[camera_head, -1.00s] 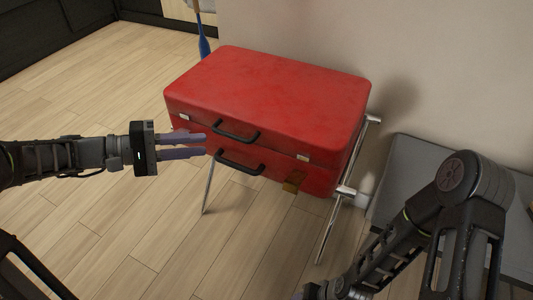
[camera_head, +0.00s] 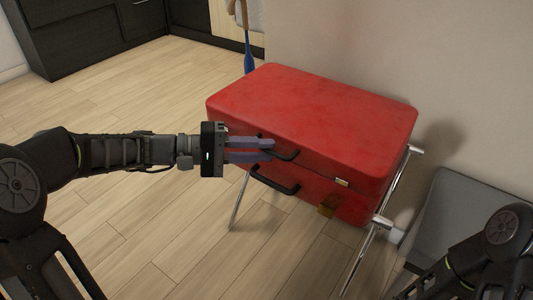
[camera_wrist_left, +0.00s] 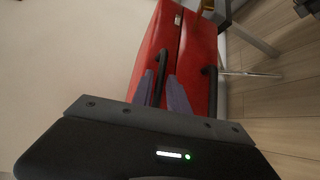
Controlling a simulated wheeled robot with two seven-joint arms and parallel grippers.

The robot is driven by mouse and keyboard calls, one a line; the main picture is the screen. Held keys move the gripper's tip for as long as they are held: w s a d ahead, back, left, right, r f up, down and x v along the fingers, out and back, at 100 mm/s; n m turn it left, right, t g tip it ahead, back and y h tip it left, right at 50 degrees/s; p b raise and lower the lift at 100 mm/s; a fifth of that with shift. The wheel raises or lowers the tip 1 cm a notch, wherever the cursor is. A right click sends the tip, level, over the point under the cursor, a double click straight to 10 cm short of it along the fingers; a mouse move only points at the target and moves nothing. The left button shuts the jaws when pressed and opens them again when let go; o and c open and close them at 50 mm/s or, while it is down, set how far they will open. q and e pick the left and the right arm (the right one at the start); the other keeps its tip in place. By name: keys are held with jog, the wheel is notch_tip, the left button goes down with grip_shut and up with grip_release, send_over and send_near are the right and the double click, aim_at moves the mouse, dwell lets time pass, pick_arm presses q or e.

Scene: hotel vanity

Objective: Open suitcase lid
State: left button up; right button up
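The red suitcase (camera_head: 310,115) lies flat on a metal-legged stand with its lid closed. Its front has a dark upper handle (camera_head: 287,156) on the lid and a dark lower handle (camera_head: 275,182) on the base. My left gripper (camera_head: 272,149) is at the suitcase front by the upper handle, its two purple fingers apart. In the left wrist view, the upper handle (camera_wrist_left: 161,68) shows between the fingertips; whether they touch it is unclear. The lower handle (camera_wrist_left: 210,88) is outside the fingers, to the right. My right gripper is out of view; only its arm shows.
A grey bench (camera_head: 450,210) stands to the right. The wall is close behind the suitcase. The wooden floor in front is clear.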

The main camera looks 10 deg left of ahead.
pick_arm(q)
jog(key=shift+w+d+f, duration=0.1)
jog(key=shift+w+d, duration=0.2)
jog(key=shift+d, duration=0.35)
grip_shut()
dwell(1.0)
